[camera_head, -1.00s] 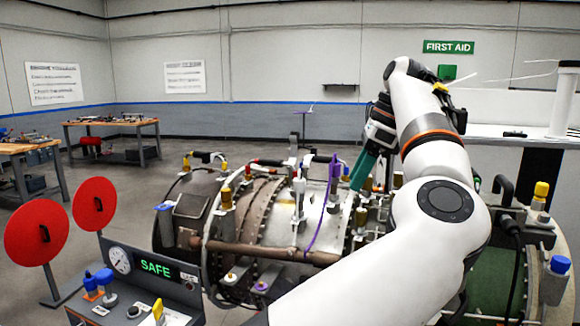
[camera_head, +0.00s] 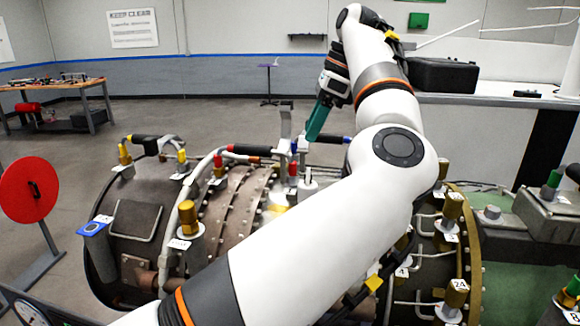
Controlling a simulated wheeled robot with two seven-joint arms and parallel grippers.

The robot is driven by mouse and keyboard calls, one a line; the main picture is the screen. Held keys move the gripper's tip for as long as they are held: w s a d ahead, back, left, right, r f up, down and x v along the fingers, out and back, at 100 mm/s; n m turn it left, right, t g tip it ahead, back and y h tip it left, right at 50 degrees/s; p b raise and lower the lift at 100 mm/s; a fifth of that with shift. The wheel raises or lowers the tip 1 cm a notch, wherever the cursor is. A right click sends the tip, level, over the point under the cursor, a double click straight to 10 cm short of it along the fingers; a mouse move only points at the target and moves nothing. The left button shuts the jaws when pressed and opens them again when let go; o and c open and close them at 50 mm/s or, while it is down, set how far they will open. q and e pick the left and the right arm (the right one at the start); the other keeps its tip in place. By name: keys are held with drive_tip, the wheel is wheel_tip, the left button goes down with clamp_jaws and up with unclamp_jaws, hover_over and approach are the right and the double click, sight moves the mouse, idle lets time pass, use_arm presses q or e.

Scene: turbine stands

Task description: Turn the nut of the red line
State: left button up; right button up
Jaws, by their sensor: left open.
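The red line is a dark hose (camera_head: 250,151) with red bands, lying over the top of the turbine casing. A red fitting (camera_head: 218,164) stands at its left end and another red fitting (camera_head: 293,169) near its right end. I cannot make out which part is the nut. My left gripper (camera_head: 313,134), with teal fingers, is open above and to the right of the right red fitting. It points down and appears apart from the line. My white left arm crosses the view and hides much of the casing's right part. My right gripper is not in view.
The turbine casing (camera_head: 127,258) carries a yellow-marked line (camera_head: 150,138) at left and a blue-marked line (camera_head: 330,139) close to the gripper. Brass fittings (camera_head: 454,208) stand at right. A red disc (camera_head: 28,189) stands at far left.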

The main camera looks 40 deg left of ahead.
sight(294, 167)
use_arm(q)
drive_tip(key=x, duration=1)
drive_tip(key=shift+s+d+f, duration=0.1)
drive_tip(key=shift+s+f, duration=0.15)
clamp_jaws()
